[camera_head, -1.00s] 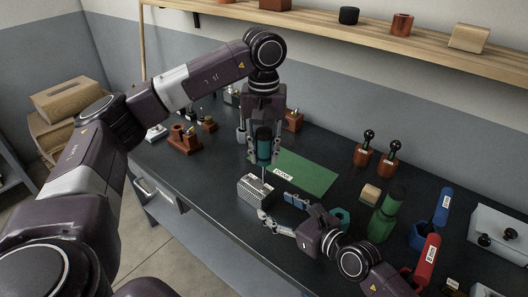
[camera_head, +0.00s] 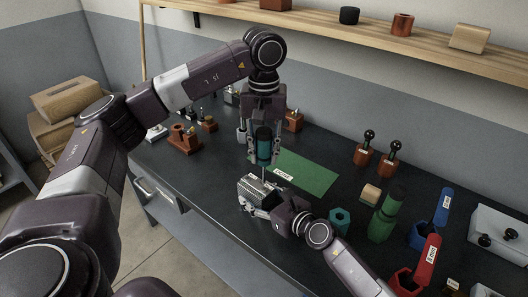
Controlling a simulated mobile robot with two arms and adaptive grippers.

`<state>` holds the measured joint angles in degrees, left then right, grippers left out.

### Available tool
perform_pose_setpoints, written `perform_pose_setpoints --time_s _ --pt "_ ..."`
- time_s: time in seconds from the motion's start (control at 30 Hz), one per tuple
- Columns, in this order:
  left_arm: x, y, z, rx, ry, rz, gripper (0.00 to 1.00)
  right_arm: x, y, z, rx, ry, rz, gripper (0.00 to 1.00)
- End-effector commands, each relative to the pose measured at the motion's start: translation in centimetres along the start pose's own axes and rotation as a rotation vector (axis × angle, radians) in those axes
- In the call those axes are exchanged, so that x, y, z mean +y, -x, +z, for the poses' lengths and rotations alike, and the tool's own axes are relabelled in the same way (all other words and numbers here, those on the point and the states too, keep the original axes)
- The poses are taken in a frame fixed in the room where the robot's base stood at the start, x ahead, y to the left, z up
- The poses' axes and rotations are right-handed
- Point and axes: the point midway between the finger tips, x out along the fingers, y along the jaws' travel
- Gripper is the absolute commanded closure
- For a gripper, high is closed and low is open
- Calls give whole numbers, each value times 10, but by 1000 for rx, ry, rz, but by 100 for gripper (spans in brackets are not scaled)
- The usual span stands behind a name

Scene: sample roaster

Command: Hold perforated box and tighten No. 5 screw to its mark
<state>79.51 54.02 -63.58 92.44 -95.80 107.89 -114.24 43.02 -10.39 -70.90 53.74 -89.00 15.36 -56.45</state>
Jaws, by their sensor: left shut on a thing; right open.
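The perforated box (camera_head: 256,187), a grey metal block with a dotted face, stands near the front edge of the dark bench. My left gripper (camera_head: 263,150) is above it, pointing down, shut on a screwdriver with a teal handle (camera_head: 263,143). The thin shaft points down to the box top; I cannot tell whether its tip touches a screw. My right gripper (camera_head: 257,207) is low at the front and right of the box, open, its fingers close to the box and partly hidden by it. The No. 5 screw and its mark are too small to make out.
A green labelled mat (camera_head: 310,173) lies behind the box. Wooden blocks (camera_head: 184,138) stand at the left.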

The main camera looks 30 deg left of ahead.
Motion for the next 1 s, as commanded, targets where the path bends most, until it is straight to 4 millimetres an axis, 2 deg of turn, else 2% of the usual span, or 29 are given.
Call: perform_pose_setpoints --time_s 0.17,0.5,0.53,0.57,0.7,1.0 --pt "0 0 0 1 0 1 100 0 0 0 0 -1 0 43" --pt "0 0 0 1 0 1 100 0 0 0 0 -1 0 80" --pt "0 0 0 1 0 1 100 0 0 0 0 -1 0 80" --pt "0 0 0 1 0 1 100 0 0 0 0 -1 0 54" --pt "0 0 0 1 0 1 100 0 0 0 1 -1 0 39" --pt "0 0 0 1 0 1 100 0 0 0 0 -1 0 39"
